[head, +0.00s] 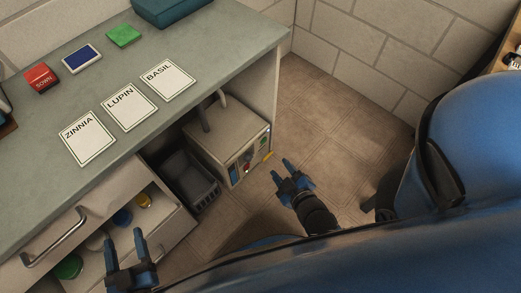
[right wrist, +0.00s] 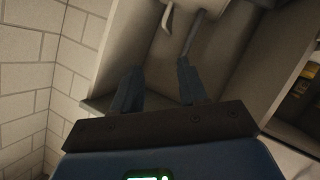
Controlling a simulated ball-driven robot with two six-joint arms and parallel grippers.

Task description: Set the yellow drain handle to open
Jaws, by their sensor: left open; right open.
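The yellow drain handle (head: 268,155) is a small yellow piece at the lower right edge of the front of a pale box unit (head: 225,137) under the bench. Its exact setting is too small to tell. My right gripper (head: 281,169) is open and empty, just to the right of and below the handle, apart from it in the picture. In the right wrist view the open right fingers (right wrist: 157,82) show before a pale surface with grey pipes (right wrist: 190,35); I cannot make out the handle there. My left gripper (head: 124,240) is open and empty by the drawer.
A grey basket (head: 187,178) stands left of the unit. An open drawer (head: 165,238) holds coloured round items. On the bench (head: 215,65) lie cards marked ZINNIA (head: 88,138), LUPIN (head: 131,106) and BASIL (head: 167,80). The tiled floor (head: 325,125) right of the unit is clear.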

